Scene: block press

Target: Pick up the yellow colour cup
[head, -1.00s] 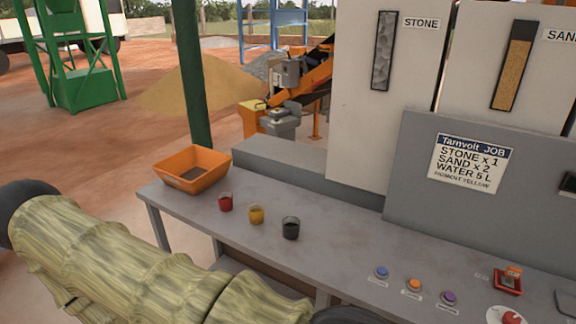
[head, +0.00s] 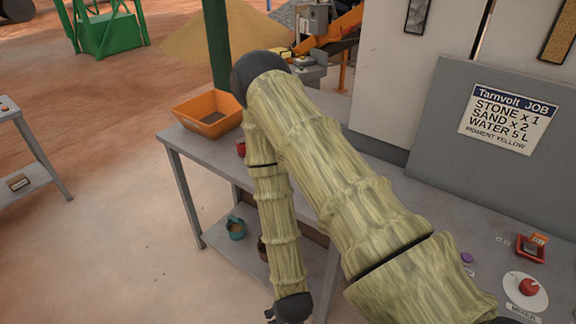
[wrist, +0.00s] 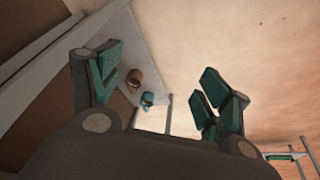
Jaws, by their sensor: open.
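The yellow colour cup is not visible now; my arm covers that part of the table in the head view. A red cup (head: 241,148) shows partly on the tabletop, at the edge of my arm. My gripper (wrist: 163,92) is open and empty in the wrist view. In the head view only a dark part of it shows at the bottom, low in front of the table. Between the fingers, the wrist view shows the ground, a teal mug (wrist: 147,100) and a brown mug (wrist: 133,79), both apart from the fingers.
An orange bin (head: 208,117) stands at the table's left end. The teal mug (head: 236,228) is on the lower shelf (head: 222,250). The right side holds a purple button (head: 467,257) and a red mixer knob (head: 529,287).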

